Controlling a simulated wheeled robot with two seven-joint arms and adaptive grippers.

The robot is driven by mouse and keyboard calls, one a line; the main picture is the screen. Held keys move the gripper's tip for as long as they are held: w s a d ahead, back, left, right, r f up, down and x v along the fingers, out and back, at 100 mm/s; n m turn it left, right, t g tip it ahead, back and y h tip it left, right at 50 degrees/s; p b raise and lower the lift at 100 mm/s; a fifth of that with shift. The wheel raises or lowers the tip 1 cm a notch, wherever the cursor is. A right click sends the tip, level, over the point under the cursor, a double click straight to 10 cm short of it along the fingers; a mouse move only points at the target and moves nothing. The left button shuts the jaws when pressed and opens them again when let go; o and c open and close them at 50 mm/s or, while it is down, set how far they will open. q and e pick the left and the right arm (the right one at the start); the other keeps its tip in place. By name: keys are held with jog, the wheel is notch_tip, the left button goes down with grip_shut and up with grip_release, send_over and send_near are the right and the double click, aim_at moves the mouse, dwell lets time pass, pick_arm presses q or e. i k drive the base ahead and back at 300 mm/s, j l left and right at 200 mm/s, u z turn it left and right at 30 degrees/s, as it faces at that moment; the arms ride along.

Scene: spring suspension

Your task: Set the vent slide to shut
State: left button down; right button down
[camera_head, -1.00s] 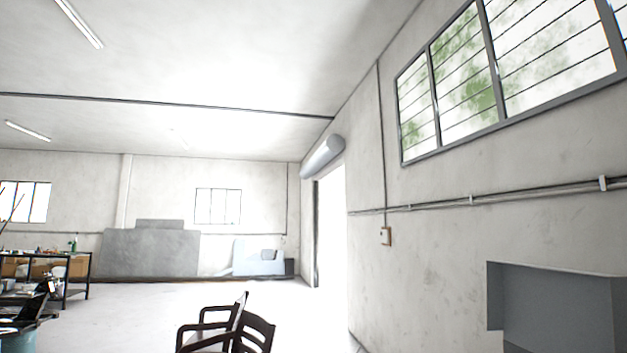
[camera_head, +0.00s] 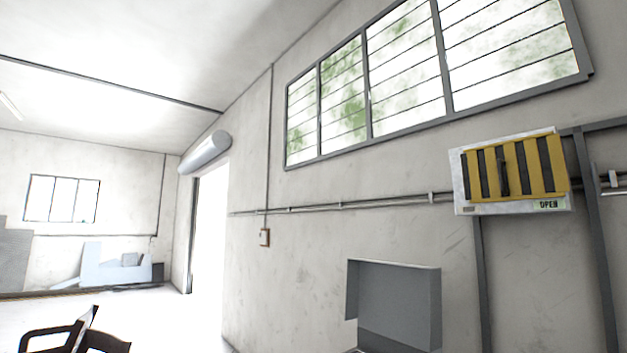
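The vent slide (camera_head: 511,169) is a yellow slatted plate with dark gaps between its bars, set in a pale box on a grey frame at the right. A dark upright handle (camera_head: 503,172) stands out near its middle. A label (camera_head: 548,204) at the lower right of the box reads "OPEN". Neither of my grippers is in view, and nothing touches the slide.
A grey frame (camera_head: 593,240) holds the vent box in front of the wall. A grey box-like panel (camera_head: 398,300) stands left of it. Dark chairs (camera_head: 75,335) are at the lower left. A bright doorway (camera_head: 208,255) opens in the wall, with clear floor before it.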

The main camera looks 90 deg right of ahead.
aim_at(495, 167)
jog(key=z, duration=4.05)
